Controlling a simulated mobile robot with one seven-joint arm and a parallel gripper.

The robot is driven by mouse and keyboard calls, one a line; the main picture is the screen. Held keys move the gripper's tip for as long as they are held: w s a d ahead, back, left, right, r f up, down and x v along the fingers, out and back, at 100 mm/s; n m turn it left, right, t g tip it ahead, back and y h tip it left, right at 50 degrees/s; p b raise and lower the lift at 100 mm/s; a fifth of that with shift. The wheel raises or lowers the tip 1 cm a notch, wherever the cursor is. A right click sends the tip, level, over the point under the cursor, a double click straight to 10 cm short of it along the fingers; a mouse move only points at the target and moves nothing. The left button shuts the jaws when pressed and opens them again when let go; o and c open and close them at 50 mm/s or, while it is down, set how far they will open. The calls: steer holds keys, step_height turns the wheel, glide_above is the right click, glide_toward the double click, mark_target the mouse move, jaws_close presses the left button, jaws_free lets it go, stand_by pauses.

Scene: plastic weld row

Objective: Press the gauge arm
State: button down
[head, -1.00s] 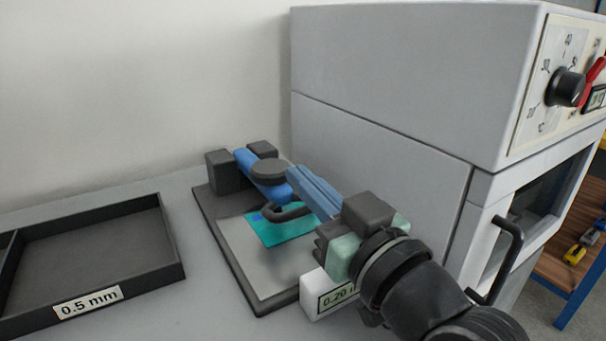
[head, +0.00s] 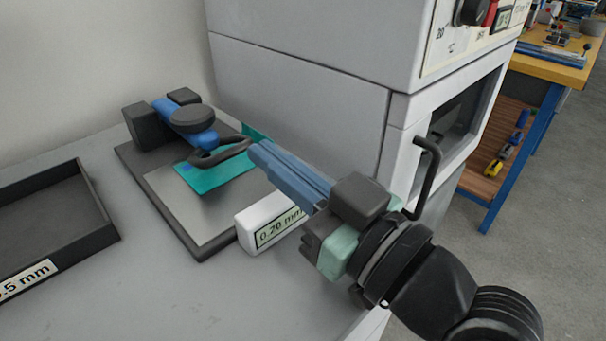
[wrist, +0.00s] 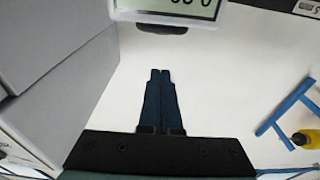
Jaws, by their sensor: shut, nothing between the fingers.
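The gauge stands on a dark base plate (head: 203,252). Its blue gauge arm (head: 185,125) has a dark round disc (head: 193,119) on top and a dark loop handle (head: 222,153) at its front end. A teal sheet (head: 208,176) lies flat under the handle on the grey plate. A white display (head: 275,226) at the plate's front right reads 0.20 mm. My gripper (head: 255,152) is shut and empty, its tips just right of the handle in the picture; I cannot tell whether they touch it. The wrist view shows the closed fingertips (wrist: 160,72) and the display (wrist: 175,8).
A large grey oven (head: 300,80) with a black door handle (head: 428,180) stands close behind and right of my gripper. A black tray (head: 50,215) labelled for 0.5 mm lies at left. Bare worktop lies between tray and gauge. A workbench (head: 545,70) stands farther right.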

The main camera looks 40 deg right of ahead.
steer(key=s, duration=0.3)
steer(key=s+p, duration=0.1)
steer(key=shift+s+f, duration=0.3)
steer(key=shift+s, duration=0.1)
